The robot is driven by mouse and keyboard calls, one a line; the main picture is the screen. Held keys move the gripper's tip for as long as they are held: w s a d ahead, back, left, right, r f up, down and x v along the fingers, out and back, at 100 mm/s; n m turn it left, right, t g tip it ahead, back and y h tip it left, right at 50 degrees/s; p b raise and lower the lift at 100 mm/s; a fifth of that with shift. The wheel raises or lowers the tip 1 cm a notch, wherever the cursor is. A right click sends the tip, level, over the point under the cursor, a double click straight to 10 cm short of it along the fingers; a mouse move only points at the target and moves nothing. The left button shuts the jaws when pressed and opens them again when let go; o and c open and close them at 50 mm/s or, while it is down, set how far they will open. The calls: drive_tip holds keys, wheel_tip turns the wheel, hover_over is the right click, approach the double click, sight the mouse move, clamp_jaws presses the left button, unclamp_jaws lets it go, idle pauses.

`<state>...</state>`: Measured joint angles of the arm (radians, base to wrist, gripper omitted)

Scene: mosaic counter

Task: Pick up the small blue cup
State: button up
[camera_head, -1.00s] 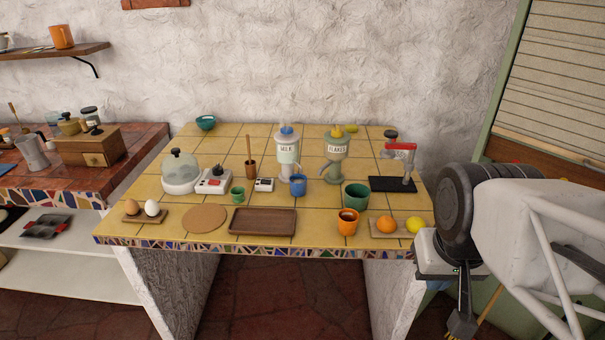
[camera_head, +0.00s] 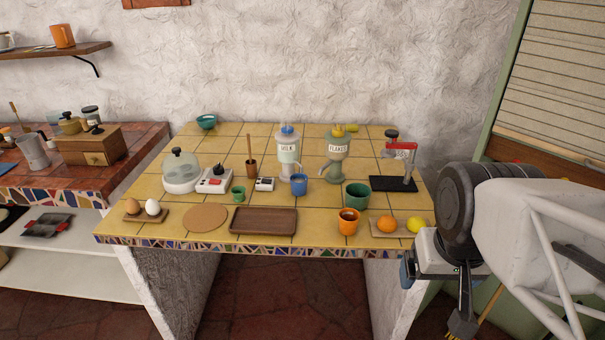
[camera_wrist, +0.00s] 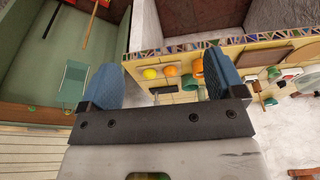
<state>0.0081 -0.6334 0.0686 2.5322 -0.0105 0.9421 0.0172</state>
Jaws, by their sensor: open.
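The small blue cup (camera_head: 299,184) stands upright on the yellow tiled counter (camera_head: 330,215), in front of the milk dispenser (camera_head: 288,155). My gripper (camera_head: 432,298) is off the counter's front right corner, low and well to the right of the cup. In the wrist view my gripper (camera_wrist: 160,78) shows two blue fingers wide apart with nothing between them. The counter lies beyond the fingers in that view, and I cannot clearly pick out the blue cup there.
A green cup (camera_head: 357,195) and an orange cup (camera_head: 348,222) stand right of the blue cup. A board with an orange (camera_head: 385,223) and lemon (camera_head: 414,226) lies nearest my gripper. A brown tray (camera_head: 264,221) is front left of the cup. Tiles between tray and orange cup are clear.

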hover_over(299, 185)
drive_tip(key=w, duration=0.2)
drive_tip(key=s+f+x, duration=0.1)
drive_tip(key=s+x, duration=0.1)
drive_tip(key=x, duration=0.8)
drive_tip(key=shift+s+a+r+g, duration=0.1)
drive_tip(key=shift+a+g, duration=0.15)
drive_tip(key=shift+g, duration=0.15)
drive_tip(key=shift+f, duration=1.3)
